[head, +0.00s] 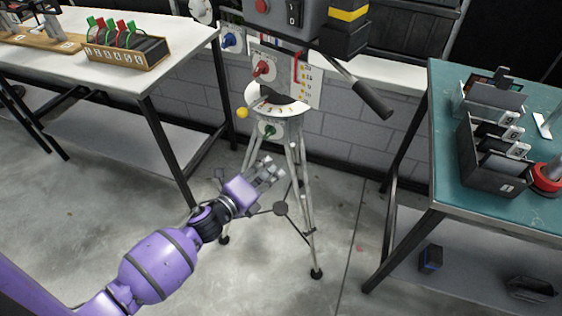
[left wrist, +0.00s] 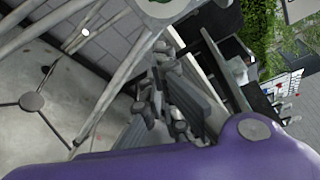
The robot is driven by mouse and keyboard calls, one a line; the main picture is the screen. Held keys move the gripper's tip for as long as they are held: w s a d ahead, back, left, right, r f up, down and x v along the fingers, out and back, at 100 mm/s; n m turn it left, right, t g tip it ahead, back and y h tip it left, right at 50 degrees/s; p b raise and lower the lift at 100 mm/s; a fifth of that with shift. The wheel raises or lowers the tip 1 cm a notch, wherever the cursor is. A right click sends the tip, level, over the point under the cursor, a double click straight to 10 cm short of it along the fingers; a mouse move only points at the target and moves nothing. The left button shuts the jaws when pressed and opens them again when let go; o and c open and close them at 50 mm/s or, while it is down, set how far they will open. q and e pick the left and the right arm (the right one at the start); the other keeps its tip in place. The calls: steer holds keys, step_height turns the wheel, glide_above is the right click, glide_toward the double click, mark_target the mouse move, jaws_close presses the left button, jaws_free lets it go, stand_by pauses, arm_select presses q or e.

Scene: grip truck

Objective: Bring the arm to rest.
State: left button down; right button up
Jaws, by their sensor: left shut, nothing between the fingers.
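My left arm is purple and reaches in from the lower left in the head view. Its gripper (head: 268,172) is shut and empty, in front of the legs of a tripod stand (head: 303,190). I cannot tell whether it touches a leg. In the left wrist view the grey fingers of the gripper (left wrist: 178,115) show beyond the purple wrist housing, with the tripod legs to their left. My right gripper is in neither view.
A white table (head: 185,30) with a wooden rack (head: 125,55) stands at the left. A green-topped table (head: 455,150) with black bins (head: 490,165) stands at the right. The tripod carries a panel with dials and a black handle (head: 372,99). Open floor (head: 345,225) lies between the tables.

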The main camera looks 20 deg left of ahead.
arm_select(q)
steer(key=v, duration=0.4)
steer(key=shift+d, duration=0.1)
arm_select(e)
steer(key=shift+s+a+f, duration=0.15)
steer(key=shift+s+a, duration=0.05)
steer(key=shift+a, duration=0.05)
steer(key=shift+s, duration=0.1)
